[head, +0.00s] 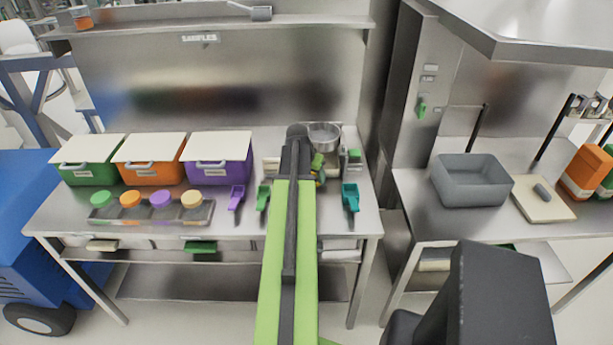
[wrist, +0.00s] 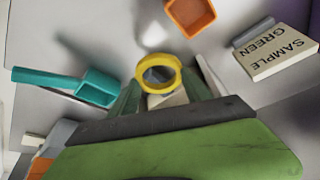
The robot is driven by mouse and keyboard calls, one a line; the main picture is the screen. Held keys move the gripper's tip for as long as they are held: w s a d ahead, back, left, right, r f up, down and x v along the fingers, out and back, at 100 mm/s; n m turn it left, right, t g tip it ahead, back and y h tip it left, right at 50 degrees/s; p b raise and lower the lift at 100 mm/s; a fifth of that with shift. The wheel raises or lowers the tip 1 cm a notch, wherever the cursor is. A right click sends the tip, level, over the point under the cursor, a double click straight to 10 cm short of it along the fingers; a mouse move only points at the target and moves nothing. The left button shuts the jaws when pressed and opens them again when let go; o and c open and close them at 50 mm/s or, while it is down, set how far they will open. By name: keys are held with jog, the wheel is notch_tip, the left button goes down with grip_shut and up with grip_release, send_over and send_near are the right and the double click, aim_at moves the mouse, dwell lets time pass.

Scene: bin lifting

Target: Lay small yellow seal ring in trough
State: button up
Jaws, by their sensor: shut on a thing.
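The small yellow seal ring (wrist: 158,69) is in the wrist view, between the fingertips of my gripper (wrist: 160,84), which is shut on it. The ring's round opening faces the camera. In the head view my gripper (head: 318,168) is over the right part of the left bench, mostly behind my arm, and I cannot make out the ring there. No trough is clearly identifiable. A shallow metal tray (head: 100,214) with several round coloured pieces lies at the bench's front left. A grey open bin (head: 470,183) stands on the right bench.
Green (head: 90,175), orange (head: 150,173) and purple (head: 216,173) lidded bins stand at the back left. A metal bowl (head: 325,137) is behind my gripper. A teal scoop (head: 351,197) also shows in the wrist view (wrist: 95,88), with a SAMPLE GREEN block (wrist: 282,52).

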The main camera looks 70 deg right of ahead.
jog(key=s+r+p, duration=0.4)
jog(key=s+r, duration=0.1)
jog(key=s, duration=0.4)
jog(key=shift+s+d, duration=0.2)
jog(key=shift+s, duration=0.1)
jog(key=shift+w+r, duration=0.1)
